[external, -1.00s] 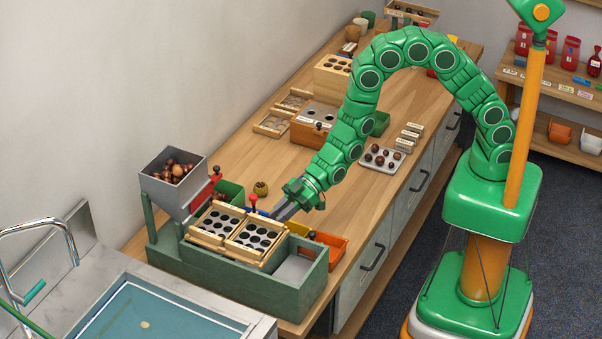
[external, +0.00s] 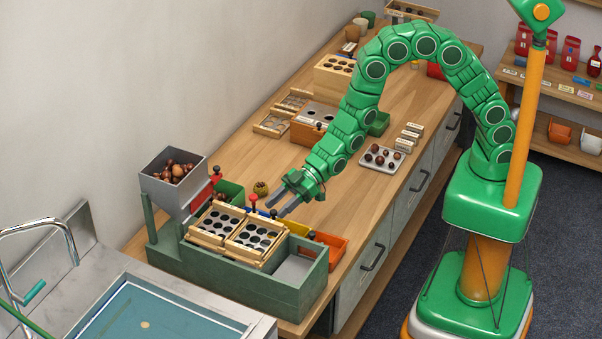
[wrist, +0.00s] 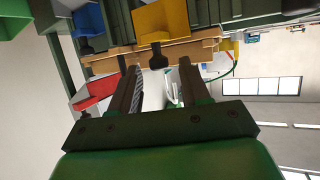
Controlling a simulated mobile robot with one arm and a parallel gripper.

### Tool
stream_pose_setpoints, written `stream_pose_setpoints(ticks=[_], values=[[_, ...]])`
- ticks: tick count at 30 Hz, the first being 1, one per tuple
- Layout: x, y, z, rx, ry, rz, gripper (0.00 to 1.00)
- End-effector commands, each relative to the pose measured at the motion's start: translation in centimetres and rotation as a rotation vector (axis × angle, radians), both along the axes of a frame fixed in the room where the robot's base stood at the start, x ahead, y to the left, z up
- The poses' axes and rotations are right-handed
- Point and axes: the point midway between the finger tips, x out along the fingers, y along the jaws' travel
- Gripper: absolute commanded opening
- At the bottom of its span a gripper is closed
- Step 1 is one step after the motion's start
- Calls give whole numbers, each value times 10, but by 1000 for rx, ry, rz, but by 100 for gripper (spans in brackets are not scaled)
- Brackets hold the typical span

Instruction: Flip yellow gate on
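My gripper (external: 276,210) is open, above the back edge of the sorting stand, near the yellow bin (external: 297,228). In the wrist view its two fingers (wrist: 162,75) are apart, with a dark knob (wrist: 158,58) showing between them in front of the yellow bin (wrist: 163,18). This knob looks like the yellow gate's handle; in the external view it is a dark knob (external: 274,213) by the fingertips. I cannot tell whether a finger touches it. A red-topped knob (external: 253,198) stands to its left, another dark knob (external: 311,235) to its right.
The green stand (external: 235,283) holds two wooden sizing trays (external: 232,238) with holes. A hopper (external: 160,189) of chestnuts is at left. The counter (external: 300,167) has free room behind the gripper.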

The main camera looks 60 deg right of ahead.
Motion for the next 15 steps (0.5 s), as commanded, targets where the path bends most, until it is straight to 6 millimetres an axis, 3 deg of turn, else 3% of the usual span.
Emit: stream_pose_setpoints(ticks=[8, 15], values=[[-1, -4, 1, -1, 1, 0, 46], [-8, -24, 12, 2, -3, -2, 46]])
